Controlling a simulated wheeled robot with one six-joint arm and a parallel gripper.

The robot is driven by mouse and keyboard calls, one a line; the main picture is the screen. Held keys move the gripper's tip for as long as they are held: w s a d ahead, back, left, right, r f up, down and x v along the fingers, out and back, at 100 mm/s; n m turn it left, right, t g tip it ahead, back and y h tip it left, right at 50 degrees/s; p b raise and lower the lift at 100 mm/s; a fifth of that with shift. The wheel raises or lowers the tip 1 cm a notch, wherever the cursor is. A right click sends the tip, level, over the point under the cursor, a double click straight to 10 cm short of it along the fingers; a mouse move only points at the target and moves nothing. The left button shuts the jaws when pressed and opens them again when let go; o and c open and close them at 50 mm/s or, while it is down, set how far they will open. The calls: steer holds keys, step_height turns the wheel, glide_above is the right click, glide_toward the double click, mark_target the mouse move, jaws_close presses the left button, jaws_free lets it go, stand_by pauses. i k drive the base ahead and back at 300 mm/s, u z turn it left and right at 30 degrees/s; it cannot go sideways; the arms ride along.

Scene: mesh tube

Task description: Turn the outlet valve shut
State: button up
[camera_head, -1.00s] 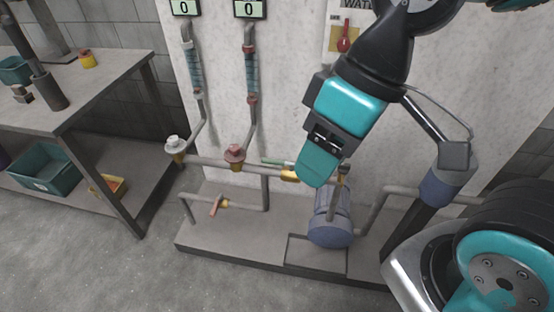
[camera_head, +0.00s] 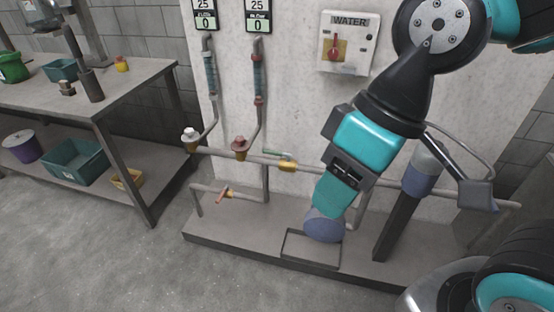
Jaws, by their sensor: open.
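Several valves sit on the pipework of the rig, and I cannot tell from labels which is the outlet valve. One has an orange-red lever (camera_head: 225,194) on the low pipe at the left. Another has a green lever (camera_head: 276,153) and a brass body (camera_head: 287,167) on the upper horizontal pipe. A white knob valve (camera_head: 190,135) and a red knob valve (camera_head: 240,144) stand below the two vertical tubes. My gripper (camera_head: 328,200) is open and points down in front of the blue-grey pump (camera_head: 323,226), right of the valves. It appears empty; its fingers overlap in this view.
A "WATER" box with a red switch (camera_head: 337,47) hangs on the wall. Two displays (camera_head: 258,18) read 0 in their lower fields. The grey plinth (camera_head: 215,233) carries the rig. A workbench (camera_head: 120,92) with bins stands at the left. The floor in front is clear.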

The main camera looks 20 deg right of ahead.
mark_target(272, 151)
steer(key=u, duration=0.35)
steer(key=i, duration=1.3)
steer(key=z, duration=0.65)
